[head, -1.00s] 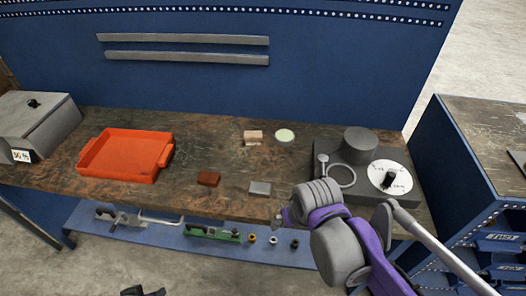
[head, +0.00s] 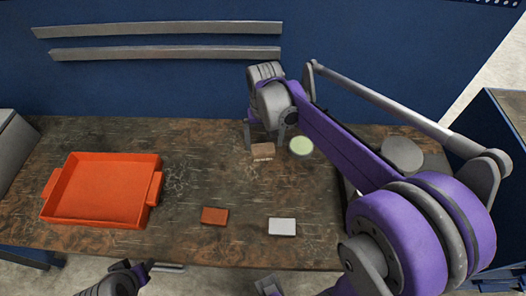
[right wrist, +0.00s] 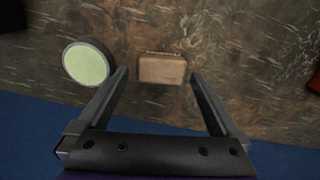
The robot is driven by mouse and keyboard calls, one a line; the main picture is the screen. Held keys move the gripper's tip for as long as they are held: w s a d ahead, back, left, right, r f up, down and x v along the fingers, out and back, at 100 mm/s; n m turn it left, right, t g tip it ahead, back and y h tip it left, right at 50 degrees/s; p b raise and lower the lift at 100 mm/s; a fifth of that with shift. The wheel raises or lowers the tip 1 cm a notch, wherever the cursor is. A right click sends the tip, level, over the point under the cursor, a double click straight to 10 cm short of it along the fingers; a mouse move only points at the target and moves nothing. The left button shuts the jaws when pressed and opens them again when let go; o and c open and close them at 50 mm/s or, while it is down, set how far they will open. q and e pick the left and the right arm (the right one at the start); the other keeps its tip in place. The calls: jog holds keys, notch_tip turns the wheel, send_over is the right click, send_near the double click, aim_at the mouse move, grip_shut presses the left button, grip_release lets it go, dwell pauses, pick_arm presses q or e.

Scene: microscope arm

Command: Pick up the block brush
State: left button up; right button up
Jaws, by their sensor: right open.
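The block brush (head: 263,151) is a small tan wooden block with a thin bristle-like edge, lying at the back middle of the workbench. My right gripper (head: 265,139) is open above and around the brush's near surroundings, with nothing between its fingers held. In the right wrist view the brush (right wrist: 162,69) lies between the lines of the two open fingertips (right wrist: 158,74), with gaps on both sides; contact does not show. My left gripper (head: 133,272) shows only partly at the bottom edge, and its opening is unclear.
A round pale green-topped disc (head: 301,146) lies just right of the brush. A red-brown block (head: 215,216) and a light grey block (head: 282,227) lie nearer the front. An orange tray (head: 98,190) stands at left. The blue back panel (head: 180,88) rises behind the bench.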

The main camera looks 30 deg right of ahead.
aim_at(263, 148)
jog(key=f, duration=0.5)
jog(key=shift+w, duration=0.4)
jog(key=c, duration=1.1)
